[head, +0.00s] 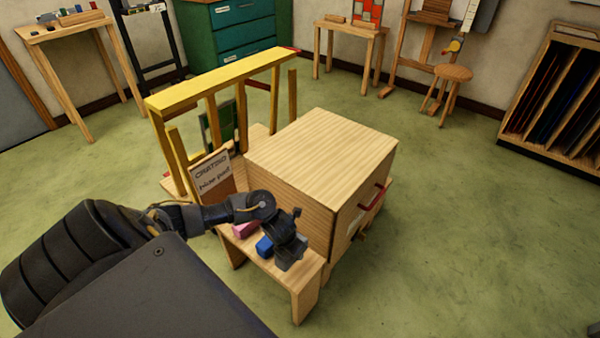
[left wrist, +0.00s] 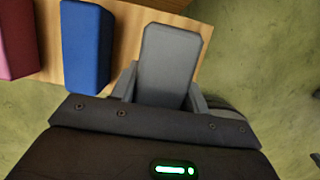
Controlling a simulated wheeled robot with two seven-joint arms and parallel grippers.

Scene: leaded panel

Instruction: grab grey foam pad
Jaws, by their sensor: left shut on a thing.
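The grey foam pad (left wrist: 168,62) is a block between the two fingers of my left gripper (left wrist: 165,90) in the left wrist view. The gripper is shut on it, over the edge of a small wooden bench. In the head view my left gripper (head: 287,258) is at the front end of the bench, and the grey pad is hard to make out against it. A blue pad (left wrist: 87,45) lies just left of the grey one, apart from it. A pink pad (left wrist: 16,40) lies further left. My right gripper is not in view.
The small bench (head: 302,285) holds the blue and pink pads. A large wooden crate (head: 322,150) with a red handle stands right behind it. A yellow-topped rack (head: 220,78) and a crating sign (head: 212,173) stand to the left. Green floor is clear on the right.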

